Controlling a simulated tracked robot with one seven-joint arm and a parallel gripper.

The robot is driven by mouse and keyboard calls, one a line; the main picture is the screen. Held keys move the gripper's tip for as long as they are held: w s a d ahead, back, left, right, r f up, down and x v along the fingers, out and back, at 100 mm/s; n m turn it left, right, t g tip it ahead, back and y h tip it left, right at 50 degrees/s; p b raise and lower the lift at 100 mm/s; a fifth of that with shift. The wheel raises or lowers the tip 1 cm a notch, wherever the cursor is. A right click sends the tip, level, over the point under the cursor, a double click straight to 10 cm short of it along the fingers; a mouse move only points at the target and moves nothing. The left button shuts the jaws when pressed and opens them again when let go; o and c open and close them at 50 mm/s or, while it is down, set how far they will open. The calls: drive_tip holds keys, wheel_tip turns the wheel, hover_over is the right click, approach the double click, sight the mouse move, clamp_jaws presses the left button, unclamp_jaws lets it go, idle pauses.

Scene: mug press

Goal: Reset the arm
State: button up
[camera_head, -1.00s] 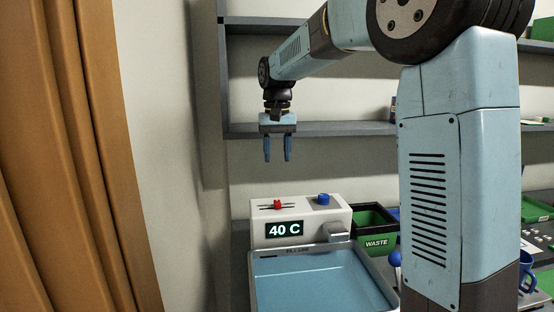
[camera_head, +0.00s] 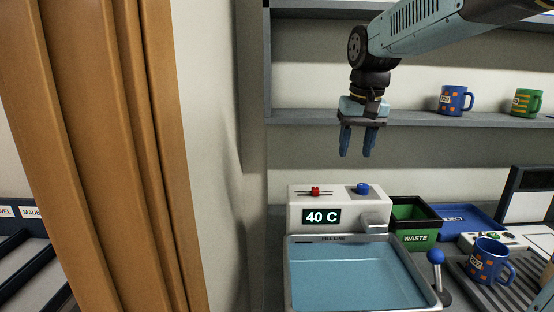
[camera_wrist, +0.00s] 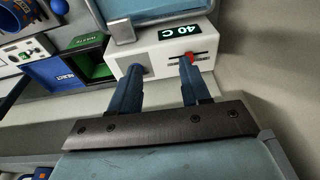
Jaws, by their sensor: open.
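My gripper (camera_head: 357,152) hangs with its fingers pointing down, above the white control box in the head view. Its two blue fingers are apart with nothing between them. In the wrist view my gripper (camera_wrist: 160,85) also shows empty fingers, with the control box beyond them. The control box (camera_head: 352,214) has a "40 C" display, a red slider knob (camera_head: 315,191) and a blue knob (camera_head: 363,188). A water bath (camera_head: 352,275) with a fill line lies in front of the box.
A green waste bin (camera_head: 416,222) and a blue reject tray (camera_head: 468,219) stand right of the box. A blue mug (camera_head: 488,262) stands on a dark rack, near a blue-knobbed lever (camera_head: 436,257). Shelf mugs (camera_head: 455,100) are behind. An orange curtain (camera_head: 110,150) hangs at left.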

drive_tip(key=s+d+f+t, duration=0.1)
drive_tip(key=s+d+f, duration=0.1)
drive_tip(key=s, duration=0.7)
drive_tip(key=s+d+f+t, duration=0.2)
drive_tip(key=s+d+f, duration=0.1)
drive_tip(key=s, duration=0.6)
drive_tip(key=shift+d+f, duration=0.35)
drive_tip(key=shift+f, duration=0.55)
idle(1.4)
